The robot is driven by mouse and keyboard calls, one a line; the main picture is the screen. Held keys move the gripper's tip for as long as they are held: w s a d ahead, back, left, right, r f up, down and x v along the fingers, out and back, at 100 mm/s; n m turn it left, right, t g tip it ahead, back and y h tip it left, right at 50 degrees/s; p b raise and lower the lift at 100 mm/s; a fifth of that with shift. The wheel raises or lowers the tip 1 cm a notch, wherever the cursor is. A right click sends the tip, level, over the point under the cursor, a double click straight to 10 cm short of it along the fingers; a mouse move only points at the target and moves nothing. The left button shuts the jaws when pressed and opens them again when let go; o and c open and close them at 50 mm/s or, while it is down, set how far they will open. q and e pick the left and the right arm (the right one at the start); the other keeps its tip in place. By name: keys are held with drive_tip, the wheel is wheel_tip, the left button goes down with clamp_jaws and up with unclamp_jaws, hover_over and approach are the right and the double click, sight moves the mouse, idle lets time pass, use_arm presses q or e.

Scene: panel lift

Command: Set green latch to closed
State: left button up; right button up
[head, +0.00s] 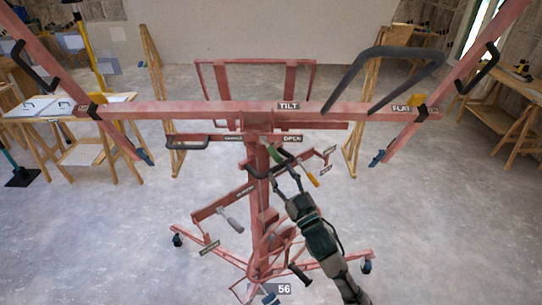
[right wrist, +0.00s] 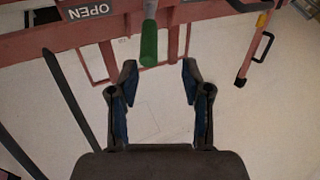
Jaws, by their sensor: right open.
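The green latch (head: 277,153) is on the red panel lift's central mast, just under the OPEN label (head: 292,139). In the right wrist view its green grip (right wrist: 149,45) hangs from a grey rod near the OPEN label (right wrist: 90,11). My right gripper (head: 287,178) is just below the latch in the head view. In the right wrist view the gripper (right wrist: 158,72) is open, with nothing between its fingers. The grip's lower end lies just ahead of the fingertips, left of the middle of the gap. My left gripper is not in view.
The red crossbar (head: 200,109) carries TILT and FLAT labels. An orange-tipped lever (head: 312,179) is close to the right of my right gripper. A grey-handled lever (head: 232,223) is lower left. Wooden workbenches stand at both sides, with open floor between.

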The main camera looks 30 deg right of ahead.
sight(274, 154)
drive_tip(key=w, duration=0.2)
drive_tip(key=w+d+r, duration=0.1)
drive_tip(key=w, duration=0.1)
drive_tip(key=w+d+r, duration=0.1)
drive_tip(key=w, duration=0.1)
drive_tip(key=shift+w+d+p, duration=0.15)
drive_tip(key=shift+w+p, duration=0.05)
drive_tip(key=shift+p, duration=0.15)
drive_tip(key=shift+a+r, duration=0.2)
drive_tip(key=shift+a, duration=0.65)
drive_tip(key=shift+c, duration=0.3)
drive_tip(key=c, duration=0.4)
drive_tip(key=shift+d, duration=0.25)
drive_tip(key=c, duration=0.4)
drive_tip(key=shift+d+f, duration=0.1)
drive_tip(key=shift+d, duration=0.2)
clamp_jaws()
drive_tip(key=shift+d+f, duration=0.1)
drive_tip(key=shift+d, duration=0.1)
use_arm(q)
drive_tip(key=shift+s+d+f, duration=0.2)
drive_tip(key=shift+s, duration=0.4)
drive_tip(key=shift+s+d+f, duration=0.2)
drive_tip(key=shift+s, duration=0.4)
